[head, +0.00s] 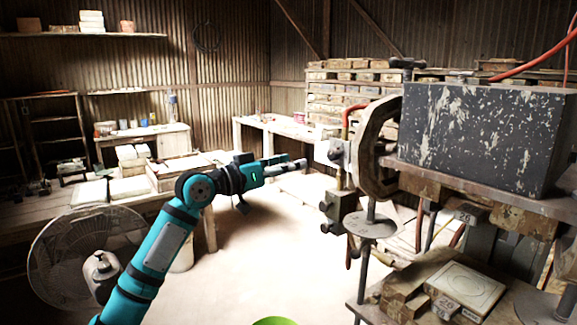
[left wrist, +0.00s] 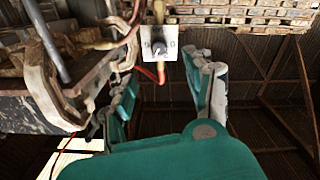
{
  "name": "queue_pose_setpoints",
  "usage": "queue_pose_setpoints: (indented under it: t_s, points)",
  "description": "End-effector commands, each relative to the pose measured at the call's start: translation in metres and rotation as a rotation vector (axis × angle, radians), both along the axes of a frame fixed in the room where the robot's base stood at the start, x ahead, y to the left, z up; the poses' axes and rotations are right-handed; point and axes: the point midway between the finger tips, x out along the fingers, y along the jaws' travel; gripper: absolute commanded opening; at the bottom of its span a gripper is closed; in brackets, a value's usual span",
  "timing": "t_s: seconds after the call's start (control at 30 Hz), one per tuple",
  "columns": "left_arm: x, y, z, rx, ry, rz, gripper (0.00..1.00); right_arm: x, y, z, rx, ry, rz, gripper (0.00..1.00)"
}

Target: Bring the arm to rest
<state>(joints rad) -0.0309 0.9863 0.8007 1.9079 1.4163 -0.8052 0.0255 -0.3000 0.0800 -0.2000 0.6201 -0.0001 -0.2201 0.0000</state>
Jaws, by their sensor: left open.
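My left arm comes in from the lower left in the head view, with its teal gripper (head: 286,167) pointing right, toward the press. The gripper is open, with nothing between its fingers. In the left wrist view its two fingers (left wrist: 168,80) stand wide apart. A pale control box with a dark round knob (left wrist: 159,48) shows beyond the gap between them, apart from the fingers. My right gripper is in neither view.
The press (head: 480,135), with a dark chipped block and a round wheel (head: 376,150), fills the right side. A tile mould (head: 466,287) lies low on it. A fan (head: 62,262) and a bench with blocks stand left. The middle floor (head: 270,250) is open.

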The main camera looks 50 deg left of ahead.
Motion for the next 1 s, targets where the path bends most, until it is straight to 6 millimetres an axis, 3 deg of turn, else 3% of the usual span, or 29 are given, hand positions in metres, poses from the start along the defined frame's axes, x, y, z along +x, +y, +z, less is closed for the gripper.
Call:
queue_pose_setpoints:
  t_s: [0.5,0.63,0.77,1.0]
  points:
    - [0.001,0.0,0.0,-0.001,0.0,0.001,0.53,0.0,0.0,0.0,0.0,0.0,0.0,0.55]
    - [0.006,0.011,-0.019,-0.021,0.024,0.025,0.53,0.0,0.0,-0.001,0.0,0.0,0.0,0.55]
    - [0.02,0.038,-0.077,-0.063,0.093,0.094,0.53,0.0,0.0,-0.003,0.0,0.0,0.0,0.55]
    - [0.033,0.081,-0.235,-0.118,0.294,0.248,0.53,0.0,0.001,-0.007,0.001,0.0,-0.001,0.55]
